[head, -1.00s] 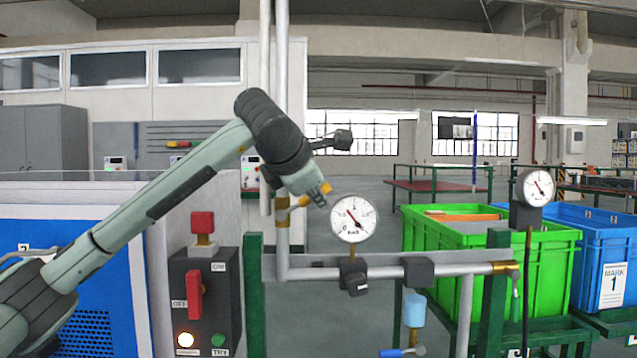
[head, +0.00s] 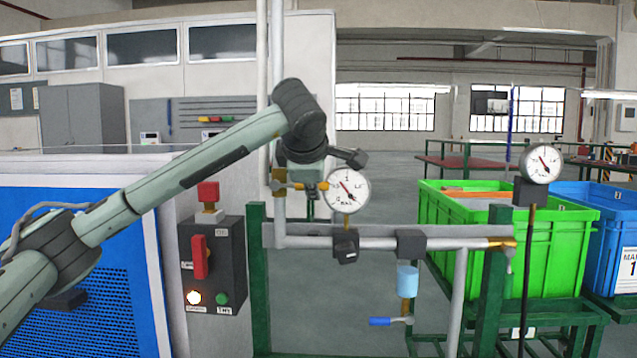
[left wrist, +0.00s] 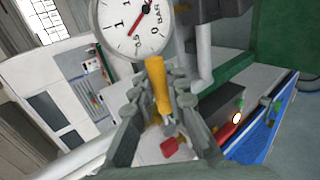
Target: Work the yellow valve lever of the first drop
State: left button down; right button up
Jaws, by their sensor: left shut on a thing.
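The yellow valve lever (head: 297,186) sticks out to the right from a brass valve on the upright grey pipe, beside the near pressure gauge (head: 346,190). In the head view it lies about level. My left gripper (head: 312,190) is at the lever, pointing down in the head view and partly hidden by its own wrist. In the left wrist view the lever (left wrist: 157,88) runs between the two fingers of the left gripper (left wrist: 155,112), which is shut on it. My right gripper is not in view.
A switch box (head: 215,262) with a red handle stands left of the pipe. A blue-handled valve (head: 390,321) hangs lower. Green (head: 500,235) and blue (head: 617,240) crates stand at right.

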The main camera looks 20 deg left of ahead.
pick_arm(q)
jog(key=shift+f, duration=0.15)
dwell(0.3)
jog(key=c, duration=1.5)
grip_release()
jog(key=shift+s, duration=0.1)
jog(key=v, duration=1.2)
jog(key=shift+d, duration=0.1)
